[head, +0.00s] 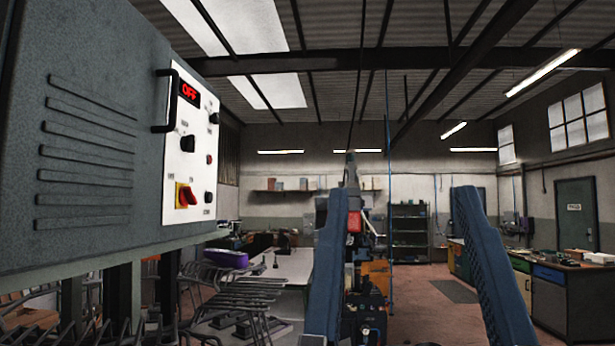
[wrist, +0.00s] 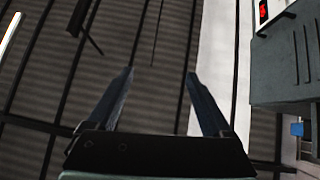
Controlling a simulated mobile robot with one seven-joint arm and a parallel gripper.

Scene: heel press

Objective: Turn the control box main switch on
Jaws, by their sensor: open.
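The grey control box (head: 75,130) fills the left of the head view. On its white front panel (head: 180,235) a red display (head: 189,91) reads OFF. Low on the panel is the red main switch (head: 188,196) on a yellow plate. My gripper (head: 404,190) is open and empty, its two blue fingers pointing up, to the right of the box and well apart from it. In the wrist view my gripper (wrist: 160,73) points at the roof. The control box (wrist: 285,65) and its red display (wrist: 263,11) show at that view's right edge; the switch does not show there.
A black handle (head: 162,101) stands out from the panel's upper left edge, with several black knobs beside it. Below are a bench (head: 290,268) and metal racks (head: 245,300). A workbench (head: 575,265) stands far right. Space between gripper and panel looks clear.

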